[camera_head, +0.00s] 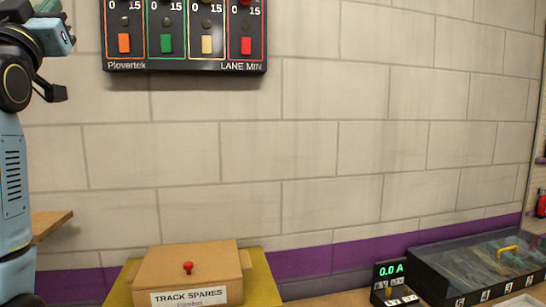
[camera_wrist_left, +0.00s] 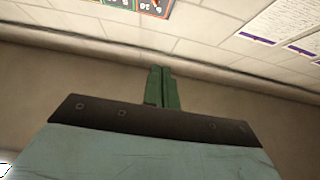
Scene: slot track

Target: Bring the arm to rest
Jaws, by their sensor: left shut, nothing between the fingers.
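My left arm (camera_head: 12,180) stands folded upright at the left edge of the head view, in front of the wall and partly cut off by the frame. Its dark upper joints and pale blue wrist parts are near the top left corner, to the left of the lane timer panel. In the left wrist view, the green fingers of my left gripper (camera_wrist_left: 162,72) are together, with nothing between them. They point toward the upper wall and touch nothing that I can see. My right gripper is in neither view.
A black timer panel (camera_head: 185,55) with coloured switches hangs on the block wall. Below, a cardboard TRACK SPARES box (camera_head: 195,272) with a red knob sits on a yellow surface (camera_head: 262,287). A small green-digit meter (camera_head: 389,270) and a clear-lidded case (camera_head: 480,262) stand at right.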

